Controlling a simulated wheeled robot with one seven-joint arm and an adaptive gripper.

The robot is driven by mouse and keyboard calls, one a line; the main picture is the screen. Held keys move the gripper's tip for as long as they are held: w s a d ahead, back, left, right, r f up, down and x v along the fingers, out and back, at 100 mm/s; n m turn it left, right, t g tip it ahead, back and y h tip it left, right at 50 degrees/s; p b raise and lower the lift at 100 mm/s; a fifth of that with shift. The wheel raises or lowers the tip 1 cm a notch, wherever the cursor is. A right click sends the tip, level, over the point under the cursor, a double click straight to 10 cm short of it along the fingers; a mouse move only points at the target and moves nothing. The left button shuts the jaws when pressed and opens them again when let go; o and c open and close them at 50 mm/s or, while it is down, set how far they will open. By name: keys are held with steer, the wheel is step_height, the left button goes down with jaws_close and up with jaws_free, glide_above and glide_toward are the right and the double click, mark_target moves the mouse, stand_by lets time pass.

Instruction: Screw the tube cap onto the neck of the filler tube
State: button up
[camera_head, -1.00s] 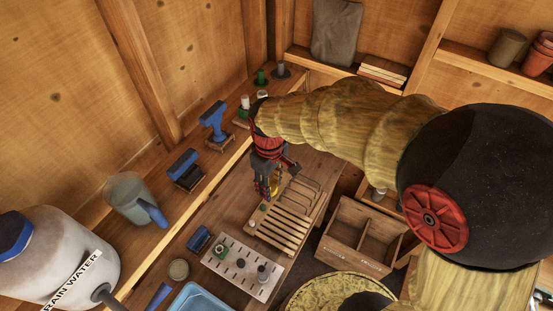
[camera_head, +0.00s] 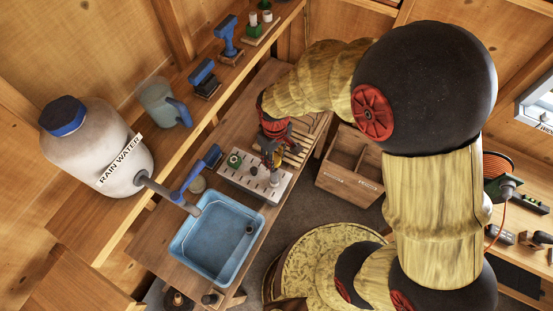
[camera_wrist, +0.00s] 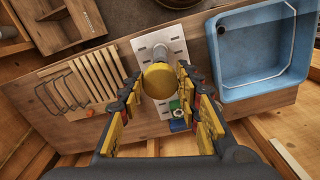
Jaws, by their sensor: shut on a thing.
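My gripper (camera_wrist: 160,92) is shut on a round yellow piece, which looks like the tube cap (camera_wrist: 161,80), seen from above between the yellow finger pads. Just beyond it in the wrist view is a grey upright tube, likely the filler tube (camera_wrist: 149,53), partly hidden by the cap. The tube stands on the pale slotted plate (camera_wrist: 172,34). In the head view my gripper (camera_head: 272,158) is over the right part of the plate (camera_head: 237,184), with a grey tube (camera_head: 275,180) below it. I cannot tell whether cap and neck touch.
A blue basin (camera_head: 216,238) stands left of the plate in the head view. A slatted wooden rack (camera_wrist: 82,80) with wire loops is on the other side. A green-based fitting (camera_head: 235,160) sits on the plate. A wooden divided box (camera_head: 352,165) stands nearby.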

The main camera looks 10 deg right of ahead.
steer(key=shift+s+r, duration=0.1)
steer(key=shift+s, duration=0.05)
steer(key=b, duration=0.3)
glide_above(274, 176)
steer(key=w, duration=0.1)
steer(key=shift+d+f, duration=0.15)
steer(key=shift+f, duration=0.95)
steer(key=shift+d+f, duration=0.15)
steer(key=shift+f, duration=0.9)
steer(key=shift+f+b, duration=0.45)
steer(key=shift+f, duration=0.35)
steer(key=o, duration=0.9)
steer(key=shift+c, duration=0.2)
steer(key=shift+o, duration=0.4)
